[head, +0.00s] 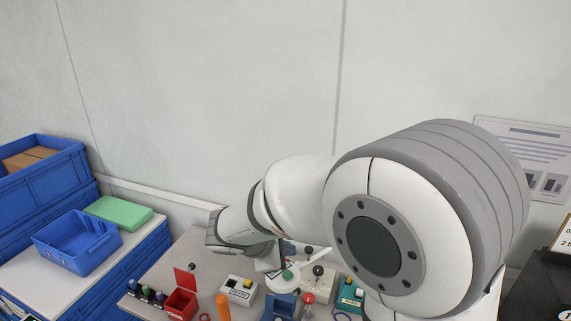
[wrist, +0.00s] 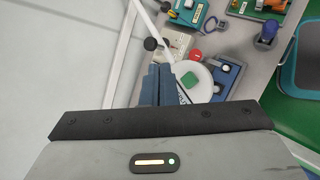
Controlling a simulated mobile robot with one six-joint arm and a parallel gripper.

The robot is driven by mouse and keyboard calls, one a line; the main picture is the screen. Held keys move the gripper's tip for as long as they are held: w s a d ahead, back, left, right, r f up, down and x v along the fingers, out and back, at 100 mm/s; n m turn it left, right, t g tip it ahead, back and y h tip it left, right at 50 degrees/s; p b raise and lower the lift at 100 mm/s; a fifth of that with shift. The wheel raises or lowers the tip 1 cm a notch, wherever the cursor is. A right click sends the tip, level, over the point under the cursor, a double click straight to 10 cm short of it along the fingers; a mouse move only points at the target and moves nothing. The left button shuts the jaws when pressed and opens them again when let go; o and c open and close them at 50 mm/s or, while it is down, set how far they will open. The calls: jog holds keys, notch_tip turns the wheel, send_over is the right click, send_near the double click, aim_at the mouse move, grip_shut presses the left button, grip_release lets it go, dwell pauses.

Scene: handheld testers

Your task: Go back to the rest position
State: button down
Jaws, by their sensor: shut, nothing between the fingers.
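My gripper (wrist: 158,70) shows in the wrist view with its dark blue fingers together and nothing between them. It is over the tester table, beside a round white tester with a green top (wrist: 190,79). A blue tester (wrist: 226,74) is to the right of that. In the head view my arm reaches down to the table (head: 203,262), and its wrist and forearm cover part of the testers. The round tester (head: 286,279) shows just below the arm's end. My fingertips are hard to make out there. I cannot tell whether the fingers touch anything.
At left are a blue bin (head: 77,243), a green box (head: 118,212) and blue crates (head: 45,190). A wall is behind.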

jog(key=s+d+r+m+g+y, duration=0.1)
jog(key=s+d+r+m+y, duration=0.1)
jog(key=s+d+m, duration=0.5)
jog(key=s+d+r+m+g+y, duration=0.2)
jog(key=s+d+m+y, duration=0.2)
jog(key=s+d+m, duration=0.3)
jog(key=s+m, duration=0.3)
jog(key=s, duration=0.1)
jog(key=shift+s+d+r+m, duration=0.25)
jog(key=shift+s+r+m, duration=0.05)
jog(key=shift+s+r, duration=0.1)
